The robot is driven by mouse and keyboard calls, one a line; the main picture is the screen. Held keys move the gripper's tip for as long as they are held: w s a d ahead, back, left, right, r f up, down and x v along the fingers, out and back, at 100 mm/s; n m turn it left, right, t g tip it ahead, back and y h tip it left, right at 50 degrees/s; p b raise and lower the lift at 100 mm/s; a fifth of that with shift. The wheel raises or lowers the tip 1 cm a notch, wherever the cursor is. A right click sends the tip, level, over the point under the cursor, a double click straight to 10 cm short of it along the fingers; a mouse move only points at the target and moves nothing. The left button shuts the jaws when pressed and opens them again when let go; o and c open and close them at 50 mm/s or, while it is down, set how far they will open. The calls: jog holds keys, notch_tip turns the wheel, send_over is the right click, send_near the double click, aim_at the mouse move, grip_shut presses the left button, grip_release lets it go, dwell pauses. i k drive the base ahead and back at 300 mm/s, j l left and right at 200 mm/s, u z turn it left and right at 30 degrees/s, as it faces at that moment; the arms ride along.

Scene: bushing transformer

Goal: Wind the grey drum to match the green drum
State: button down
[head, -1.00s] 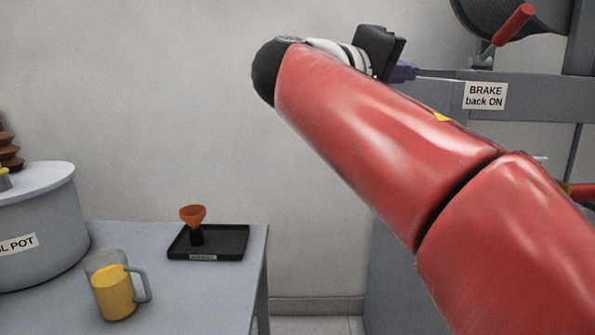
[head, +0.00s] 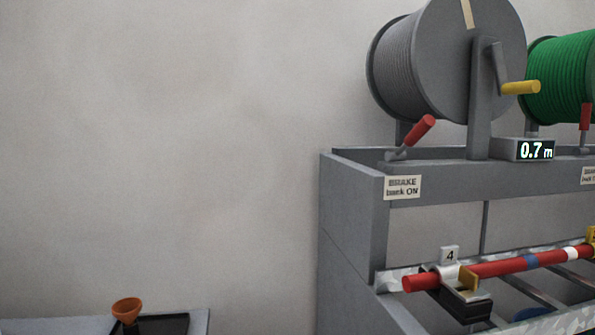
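The grey drum (head: 440,65) stands on top of a grey rack, with a pale stripe on the upper part of its face. Its crank has a yellow handle (head: 520,88) pointing right. A red-handled brake lever (head: 421,129) leans up and right below the drum. A display (head: 536,150) beside it reads 0.7 m. The green drum (head: 562,78) is at the right edge, partly cut off, with a red handle (head: 585,117) in front of it. My gripper is not in view.
The grey rack (head: 345,220) carries a "BRAKE back ON" label (head: 402,187). Below, a red bar (head: 490,271) with blue and white bands lies in a holder marked 4. An orange funnel (head: 127,309) is at bottom left. Bare wall fills the left.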

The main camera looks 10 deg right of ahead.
aim_at(418, 64)
jog(key=k+l, duration=0.6)
jog(key=k, duration=0.15)
jog(key=k+l+z, duration=0.1)
jog(key=z, duration=0.3)
jog(key=k+l+z, duration=0.15)
jog(key=z, duration=0.2)
jog(key=l+z, duration=0.2)
jog(key=z, duration=0.2)
jog(key=k+l+z, duration=0.1)
jog(key=l+z, duration=0.25)
jog(key=j, duration=0.15)
